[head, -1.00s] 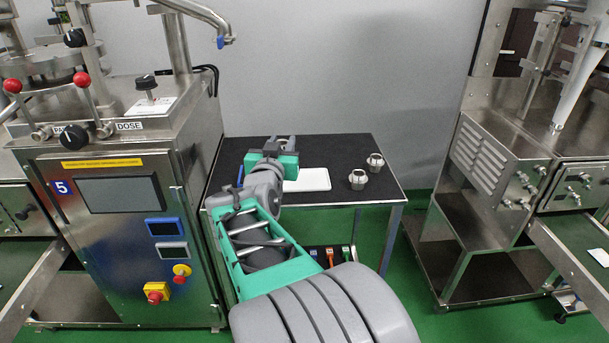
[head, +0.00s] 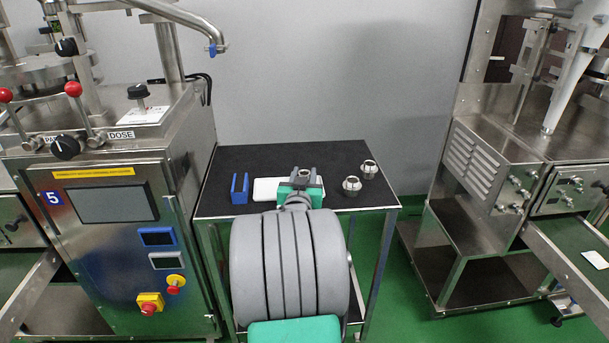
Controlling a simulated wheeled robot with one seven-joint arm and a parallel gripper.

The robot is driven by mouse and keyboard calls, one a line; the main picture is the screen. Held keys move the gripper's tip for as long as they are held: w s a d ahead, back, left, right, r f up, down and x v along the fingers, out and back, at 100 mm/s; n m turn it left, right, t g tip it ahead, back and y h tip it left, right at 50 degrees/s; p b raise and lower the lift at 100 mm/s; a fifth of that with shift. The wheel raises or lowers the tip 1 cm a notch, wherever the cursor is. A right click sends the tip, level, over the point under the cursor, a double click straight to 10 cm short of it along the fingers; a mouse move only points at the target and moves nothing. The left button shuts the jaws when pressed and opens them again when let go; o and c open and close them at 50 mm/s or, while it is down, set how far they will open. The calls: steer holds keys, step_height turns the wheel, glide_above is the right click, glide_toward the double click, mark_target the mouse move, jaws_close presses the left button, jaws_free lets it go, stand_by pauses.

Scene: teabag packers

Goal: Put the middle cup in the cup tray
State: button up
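My gripper (head: 304,178) has a green body and grey fingers. A small metal cup (head: 304,174) shows between the fingers, and they look shut on it. Its lower part is hidden by the gripper. The gripper is over the right end of a flat white tray (head: 268,191) on the black table. I cannot tell whether the cup touches the tray. Two more metal cups stand upright to the right, one nearer (head: 351,187) and one farther back (head: 369,170).
A blue slotted holder (head: 240,189) stands left of the white tray on the black-topped table (head: 300,154). Steel machines stand on the left (head: 110,240) and the right (head: 490,165). The back of the table is clear.

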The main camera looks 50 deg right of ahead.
steer(key=o, duration=0.7)
steer(key=shift+c, duration=0.2)
steer(key=shift+a+r, duration=0.1)
steer(key=v, duration=1.1)
steer(key=shift+s+a, duration=0.2)
steer(key=shift+a, duration=0.15)
